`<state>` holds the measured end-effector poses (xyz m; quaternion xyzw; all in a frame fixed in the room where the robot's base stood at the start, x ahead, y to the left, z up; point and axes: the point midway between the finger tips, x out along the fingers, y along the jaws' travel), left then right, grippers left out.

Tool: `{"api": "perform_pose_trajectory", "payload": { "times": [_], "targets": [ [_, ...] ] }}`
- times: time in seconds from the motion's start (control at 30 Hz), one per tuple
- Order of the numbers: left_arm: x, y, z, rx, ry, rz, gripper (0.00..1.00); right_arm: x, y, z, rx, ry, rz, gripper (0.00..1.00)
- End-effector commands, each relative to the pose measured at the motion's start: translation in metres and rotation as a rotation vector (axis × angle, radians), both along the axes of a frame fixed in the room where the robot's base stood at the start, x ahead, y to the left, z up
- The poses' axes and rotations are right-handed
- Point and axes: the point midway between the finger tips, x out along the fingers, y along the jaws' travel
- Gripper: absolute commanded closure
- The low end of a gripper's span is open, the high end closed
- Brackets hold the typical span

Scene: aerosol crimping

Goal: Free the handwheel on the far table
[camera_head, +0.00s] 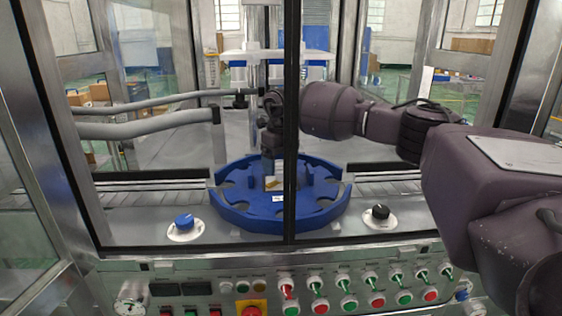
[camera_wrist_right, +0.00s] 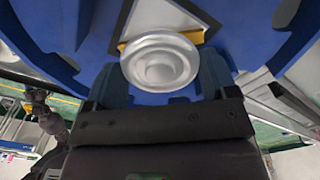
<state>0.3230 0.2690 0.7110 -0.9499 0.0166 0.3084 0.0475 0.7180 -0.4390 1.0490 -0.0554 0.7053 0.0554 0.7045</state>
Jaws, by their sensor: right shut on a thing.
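My right gripper (camera_head: 268,150) points down over the blue rotary wheel (camera_head: 232,212), inside the machine frame. In the right wrist view its fingers (camera_wrist_right: 162,80) are shut on a round silver-topped part (camera_wrist_right: 160,62), with one finger on each side. A white face with a yellow edge shows behind that part. In the head view the held part is mostly hidden by the gripper and a dark frame post. I cannot make out a handwheel on a far table.
A dark vertical post (camera_head: 291,120) stands in front of the wheel. Grey hoses (camera_head: 150,130) run in from the left. A blue knob (camera_head: 184,222) and a black knob (camera_head: 380,212) flank the wheel. A control panel (camera_head: 330,285) with several buttons lies in front.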

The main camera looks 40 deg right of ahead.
Motion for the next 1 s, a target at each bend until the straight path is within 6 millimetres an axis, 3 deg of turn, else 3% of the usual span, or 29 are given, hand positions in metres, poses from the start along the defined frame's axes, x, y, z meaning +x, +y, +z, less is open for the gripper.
{"api": "perform_pose_trajectory", "payload": {
  "times": [0.73,0.77,0.8,0.9,1.0],
  "targets": [
    [-0.0001,0.0016,0.0030,0.005,-0.005,-0.005,0.57,0.0004,-0.0001,0.0019,0.001,-0.004,0.096,0.45],
    [0.0000,0.0018,0.0030,0.006,-0.005,-0.005,0.57,0.0004,-0.0001,0.0020,0.001,-0.004,0.096,0.18],
    [-0.0002,0.0020,0.0030,0.006,-0.004,-0.005,0.57,0.0004,-0.0001,0.0019,0.001,-0.004,0.096,0.12],
    [-0.0002,0.0021,0.0030,0.007,-0.004,-0.006,0.57,0.0003,-0.0002,0.0016,0.001,-0.003,0.095,0.00],
    [-0.0002,0.0021,0.0029,0.007,-0.004,-0.006,0.57,0.0002,-0.0002,0.0011,0.000,-0.002,0.095,0.00]
  ]
}}
